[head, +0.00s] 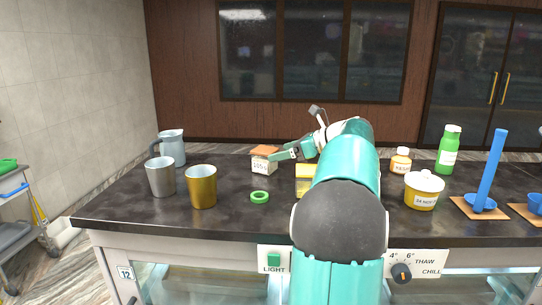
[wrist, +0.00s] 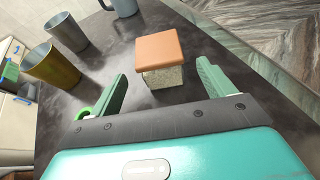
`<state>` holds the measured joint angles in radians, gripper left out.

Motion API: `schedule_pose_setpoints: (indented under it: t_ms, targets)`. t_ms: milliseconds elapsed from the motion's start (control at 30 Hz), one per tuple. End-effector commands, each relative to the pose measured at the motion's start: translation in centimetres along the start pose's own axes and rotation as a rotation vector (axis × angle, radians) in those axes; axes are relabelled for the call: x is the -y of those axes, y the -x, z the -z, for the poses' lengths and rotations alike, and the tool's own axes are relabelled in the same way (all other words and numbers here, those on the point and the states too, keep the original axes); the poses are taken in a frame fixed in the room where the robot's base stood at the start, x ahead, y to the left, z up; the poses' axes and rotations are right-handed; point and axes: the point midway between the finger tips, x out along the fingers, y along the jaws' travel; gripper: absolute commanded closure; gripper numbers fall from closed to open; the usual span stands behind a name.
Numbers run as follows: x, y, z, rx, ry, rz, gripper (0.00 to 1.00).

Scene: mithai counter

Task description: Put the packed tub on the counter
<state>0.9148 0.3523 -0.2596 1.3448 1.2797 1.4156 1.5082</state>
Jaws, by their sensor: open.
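The counter (head: 130,205) has a dark stone top. A round yellow tub with a white lid (head: 424,190) and a date label stands upright on its right part. A small pale, speckled box with an orange-brown lid (head: 264,161) and a label stands at the back, left of my arm. My gripper (head: 285,153) is open beside this box. In the wrist view, the lidded box (wrist: 160,60) lies ahead, between the lines of my two spread fingers (wrist: 163,72), with gaps on both sides. Which container is the packed tub is not certain.
A steel cup (head: 160,177), a gold cup (head: 202,188), a grey jug (head: 171,147) and a green ring (head: 259,197) stand left. My arm partly hides a yellow box (head: 305,180).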

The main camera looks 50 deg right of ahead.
Motion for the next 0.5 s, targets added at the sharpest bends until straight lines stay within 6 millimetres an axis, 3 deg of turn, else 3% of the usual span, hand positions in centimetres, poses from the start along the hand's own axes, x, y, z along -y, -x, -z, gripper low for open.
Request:
schedule_pose_setpoints:
  t_ms: [200,500]
  targets:
    - [0.1,4.0,0.0,0.0,0.0,0.002,0.19]
    - [0.0,5.2,0.0,0.0,0.0,0.0,0.19]
